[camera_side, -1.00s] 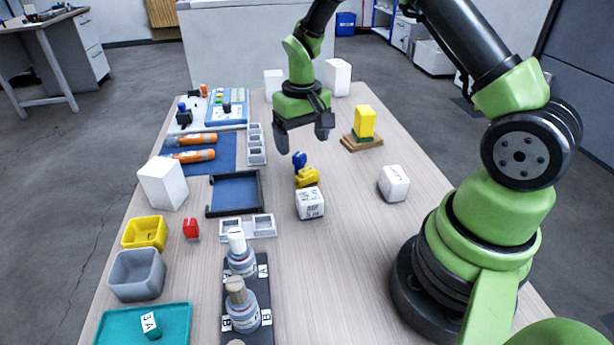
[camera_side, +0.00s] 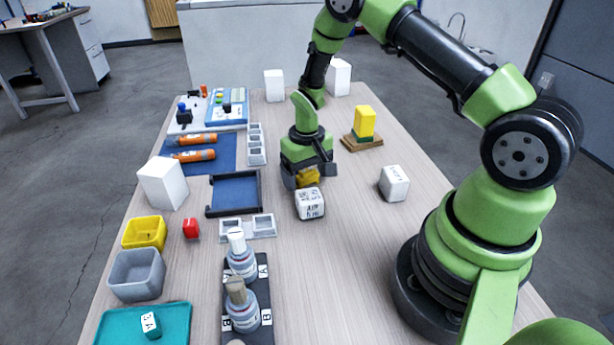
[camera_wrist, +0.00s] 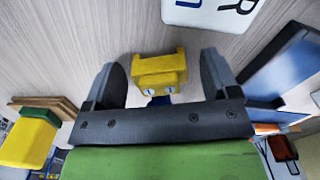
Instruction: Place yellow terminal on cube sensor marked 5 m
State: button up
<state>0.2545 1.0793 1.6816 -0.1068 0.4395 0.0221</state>
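The yellow terminal (camera_side: 308,176) stands on the table, partly hidden by my gripper (camera_side: 310,173). In the wrist view the terminal (camera_wrist: 159,70) lies between my two open fingers, with a gap on each side. A bit of its blue part (camera_wrist: 158,100) shows near the palm. A white cube with black print (camera_side: 310,204) sits just in front of the terminal; a white marked face (camera_wrist: 210,12) shows at the top of the wrist view. Another white marked cube (camera_side: 394,183) stands to the right. The print is too small for me to read "5 m" on either.
A yellow block on a wooden base (camera_side: 364,128) stands behind right, also in the wrist view (camera_wrist: 28,138). A black-rimmed blue tray (camera_side: 235,212) and grey holders (camera_side: 247,228) lie left. Bottles (camera_side: 241,305) stand in front.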

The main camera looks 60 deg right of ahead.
jog(key=c, duration=0.9)
jog(key=shift+c, duration=0.2)
jog(key=shift+r, duration=0.1)
jog(key=shift+r, duration=0.55)
notch_tip(320, 180, up, 7)
jog(key=s+a+r+m, duration=0.4)
jog(key=s+a+r, duration=0.1)
jog(key=a+r, duration=0.1)
send_over(309, 196)
jog(key=shift+m, duration=0.3)
notch_tip(309, 196, down, 5)
jog(key=shift+s+r, duration=0.1)
jog(key=shift+f, duration=2.4)
